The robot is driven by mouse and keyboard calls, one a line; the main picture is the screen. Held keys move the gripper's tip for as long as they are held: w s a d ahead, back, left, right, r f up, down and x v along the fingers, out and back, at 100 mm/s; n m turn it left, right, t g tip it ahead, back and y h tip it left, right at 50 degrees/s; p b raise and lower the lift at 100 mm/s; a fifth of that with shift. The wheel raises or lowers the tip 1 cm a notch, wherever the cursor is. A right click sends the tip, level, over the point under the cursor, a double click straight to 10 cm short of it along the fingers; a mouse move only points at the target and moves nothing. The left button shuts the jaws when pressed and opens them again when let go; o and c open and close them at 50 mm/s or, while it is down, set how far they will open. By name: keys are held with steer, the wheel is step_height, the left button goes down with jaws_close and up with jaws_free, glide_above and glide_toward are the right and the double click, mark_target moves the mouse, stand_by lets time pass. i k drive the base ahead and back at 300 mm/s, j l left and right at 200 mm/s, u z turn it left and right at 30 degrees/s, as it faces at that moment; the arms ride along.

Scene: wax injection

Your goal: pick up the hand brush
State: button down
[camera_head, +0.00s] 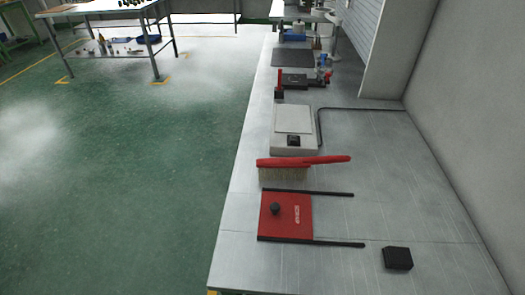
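The hand brush (304,162) lies on the long grey workbench, with a red back and handle and pale tan bristles. Its bristle end is at the left, near the bench's left edge, and its handle points right. It sits just behind a red plate with a black knob and in front of a white scale-like device. My gripper does not show in the head view.
The red plate (287,217) lies between two black rails, with a small black box (397,258) to its right. The white device (293,133) has a black cable. The workbench (385,170) is bare right of the brush, up to a wall. Green floor (130,190) lies open at left.

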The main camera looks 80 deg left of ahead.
mark_target(282, 162)
steer(key=u, duration=1.75)
